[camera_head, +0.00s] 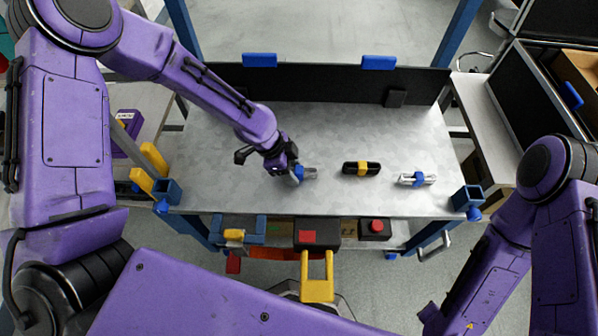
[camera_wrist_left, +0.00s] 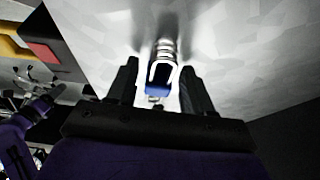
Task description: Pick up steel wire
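My left gripper (camera_head: 296,176) is low over the metal table, left of its middle. A silver wire bundle with a blue band (camera_head: 309,173) lies at its fingertips, partly hidden by the gripper. In the left wrist view the bundle (camera_wrist_left: 161,74) lies between the two dark fingers (camera_wrist_left: 160,70), with a gap visible on each side, so the gripper looks open around it. A second silver bundle with a blue band (camera_head: 417,179) lies at the right of the table. A black bundle with a yellow band (camera_head: 361,168) lies between them. My right gripper is not visible.
The grey table (camera_head: 340,128) has a black back panel (camera_head: 325,82) with blue clips, and blue corner posts (camera_head: 466,197). A box with a red button (camera_head: 376,228) is at the front edge. The table's back half is mostly clear.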

